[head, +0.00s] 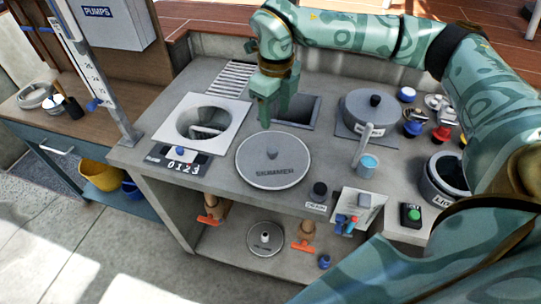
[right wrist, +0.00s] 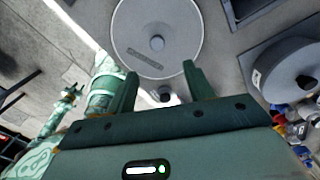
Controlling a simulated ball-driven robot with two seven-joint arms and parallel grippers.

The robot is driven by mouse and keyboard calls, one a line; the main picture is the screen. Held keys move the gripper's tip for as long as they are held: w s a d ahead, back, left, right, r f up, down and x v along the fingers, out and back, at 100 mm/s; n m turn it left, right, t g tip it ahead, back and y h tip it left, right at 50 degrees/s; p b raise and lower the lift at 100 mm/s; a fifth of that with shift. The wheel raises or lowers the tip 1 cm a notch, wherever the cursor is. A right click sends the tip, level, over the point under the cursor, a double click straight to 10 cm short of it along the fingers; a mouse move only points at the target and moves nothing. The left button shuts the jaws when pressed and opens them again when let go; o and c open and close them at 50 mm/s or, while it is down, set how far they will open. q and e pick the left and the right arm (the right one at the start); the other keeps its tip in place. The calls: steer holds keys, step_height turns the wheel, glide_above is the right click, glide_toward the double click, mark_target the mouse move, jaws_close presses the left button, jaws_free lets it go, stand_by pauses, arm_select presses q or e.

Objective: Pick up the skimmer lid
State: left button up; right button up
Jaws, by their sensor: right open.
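The skimmer lid (head: 273,160) is a round grey disc with a small knob and the word SKIMMER, lying flat on the counter. It also shows at the top of the right wrist view (right wrist: 180,30), its knob near its middle. My right gripper (head: 270,118) points down just behind the lid in the head view, apart from the knob. In the right wrist view the right gripper's (right wrist: 160,78) two fingers stand wide apart with nothing between them, and the lid lies beyond them. My left gripper is not seen in the head view.
A square frame with a round opening (head: 187,125) is left of the lid. A dark rectangular recess (head: 297,111) is behind it. A low shelf is below.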

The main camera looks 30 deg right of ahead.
glide_above(273, 149)
steer(key=f, duration=0.5)
steer(key=shift+w+b, duration=0.25)
steer(key=shift+b, duration=0.1)
step_height(273, 149, down, 2)
steer(key=f, duration=0.1)
steer(key=f+b, duration=0.1)
steer(key=f, duration=0.1)
steer(key=f+b, duration=0.1)
steer(key=f, duration=0.1)
steer(key=shift+s, duration=0.3)
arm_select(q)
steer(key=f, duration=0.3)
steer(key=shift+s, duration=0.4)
arm_select(e)
steer(key=shift+a, duration=0.1)
steer(key=shift+c, duration=0.2)
jaws_close()
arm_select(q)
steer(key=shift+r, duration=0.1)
arm_select(e)
steer(key=shift+r, duration=0.1)
